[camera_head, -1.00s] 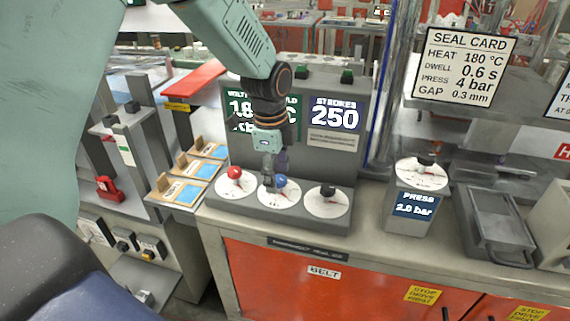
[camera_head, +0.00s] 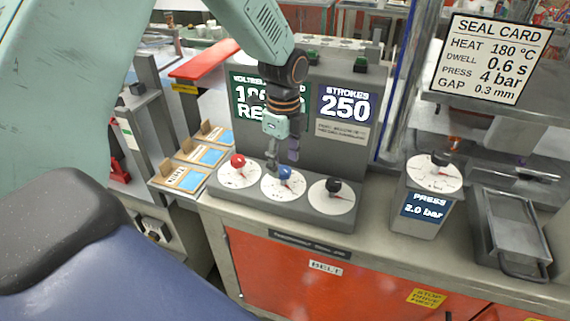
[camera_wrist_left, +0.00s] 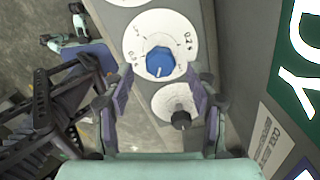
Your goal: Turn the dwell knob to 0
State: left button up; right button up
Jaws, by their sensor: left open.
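The blue knob (camera_head: 285,173) sits on the middle white dial (camera_head: 270,190) of a grey three-dial panel. I cannot read which dial is marked dwell. My left gripper (camera_head: 282,160) is open, just above the blue knob with its fingers pointing down. In the left wrist view, the blue knob (camera_wrist_left: 160,61) shows between and beyond the two open fingers (camera_wrist_left: 160,82), and nothing is held. The dial's small print is too blurred to read fully. My right gripper is not in view.
A red knob (camera_head: 238,160) is left of the blue one and a black knob (camera_head: 333,185) right of it. Behind stand a green display (camera_head: 268,103) and a strokes display (camera_head: 346,104) reading 250. A press dial (camera_head: 434,174) stands farther right.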

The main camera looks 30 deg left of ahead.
pick_arm(q)
jog(key=shift+w+d+f, duration=0.25)
jog(key=shift+f, duration=0.65)
jog(key=shift+s+a+f, duration=0.1)
jog(key=shift+a+f, duration=0.05)
jog(key=shift+a, duration=0.15)
jog(key=shift+s+a, duration=0.45)
jog(key=shift+s, duration=0.05)
jog(key=shift+w+d, duration=0.2)
jog(key=shift+d, duration=0.2)
jog(key=shift+c, duration=0.8)
jog(key=shift+w+d, duration=0.25)
jog(key=shift+w, duration=0.15)
jog(key=c, duration=0.3)
jog(key=shift+s+a, duration=0.4)
jog(key=shift+a, duration=0.05)
jog(key=c, duration=0.5)
jog(key=shift+w+d, duration=0.1)
jog(key=shift+d, duration=0.05)
jog(key=shift+c, duration=1)
